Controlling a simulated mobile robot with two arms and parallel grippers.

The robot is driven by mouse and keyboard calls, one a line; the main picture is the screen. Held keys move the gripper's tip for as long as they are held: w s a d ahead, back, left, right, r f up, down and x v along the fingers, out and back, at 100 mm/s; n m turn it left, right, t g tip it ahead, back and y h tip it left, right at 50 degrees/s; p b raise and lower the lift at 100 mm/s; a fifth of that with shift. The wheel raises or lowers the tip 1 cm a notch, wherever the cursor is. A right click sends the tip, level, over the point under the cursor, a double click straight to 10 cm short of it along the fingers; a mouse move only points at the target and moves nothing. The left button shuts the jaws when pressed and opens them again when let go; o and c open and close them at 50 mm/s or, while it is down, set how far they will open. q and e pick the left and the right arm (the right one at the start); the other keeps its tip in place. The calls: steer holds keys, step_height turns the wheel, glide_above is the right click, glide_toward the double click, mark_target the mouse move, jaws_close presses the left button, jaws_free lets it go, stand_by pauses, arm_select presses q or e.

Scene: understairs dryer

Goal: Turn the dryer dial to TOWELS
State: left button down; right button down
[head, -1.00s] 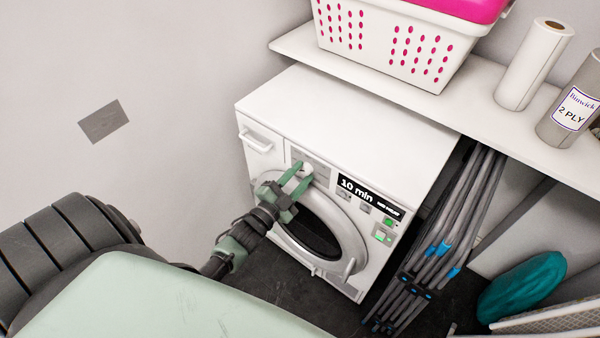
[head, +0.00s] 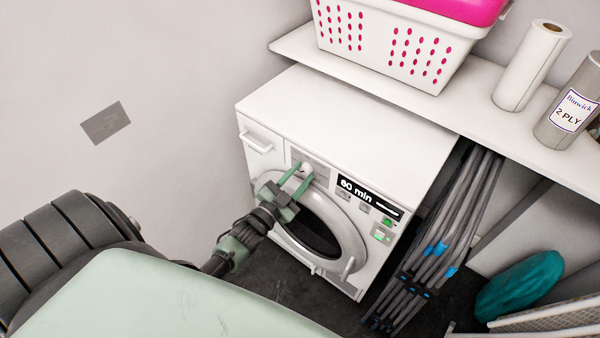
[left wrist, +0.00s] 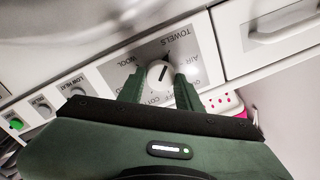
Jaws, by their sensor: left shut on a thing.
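The white dryer (head: 350,115) stands against the wall, its round door below the control panel. Its round white dial (left wrist: 158,73) shows in the left wrist view, with a dark mark on its face. The labels TOWELS, AIR and WOOL are readable around it; others are partly hidden by my fingers. In the head view the dial (head: 305,168) is small, at the fingertips. My left gripper (head: 302,176) is shut on the dial, one finger on each side; it also shows in the left wrist view (left wrist: 158,86). The display (head: 368,196) appears to read 60 min. My right gripper is out of view.
A shelf (head: 440,105) above the dryer holds a white and pink basket (head: 385,40) and paper rolls (head: 532,65). A folded grey rack (head: 450,230) stands close to the dryer's right side. A teal bundle (head: 520,285) lies at the lower right.

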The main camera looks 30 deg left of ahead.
arm_select(q)
steer(key=c, duration=1)
jaws_free()
steer(key=shift+o, duration=0.2)
steer(key=s, duration=0.7)
steer(key=shift+s+a+f+b, duration=0.15)
steer(key=shift+s+f+b, duration=0.05)
steer(key=shift+s+b, duration=0.2)
steer(key=s+d+f+n+g, duration=0.2)
steer(key=s+f+g, duration=0.35)
steer(key=f, duration=0.85)
steer(key=s+d+f+n+g, duration=0.1)
steer(key=s+d+f+g, duration=0.45)
steer(key=f, duration=0.85)
steer(key=s+f+g, duration=0.3)
steer(key=s+f, duration=0.3)
steer(key=s, duration=0.6)
steer(key=s+d+f+n+g, duration=0.1)
steer(key=s+f+g, duration=0.2)
steer(key=s+f, duration=0.4)
steer(key=s, duration=0.6)
steer(key=shift+s+d+n+g+y, duration=0.15)
steer(key=shift+d+n+g+y, duration=0.05)
steer(key=shift+n+g+y, duration=0.1)
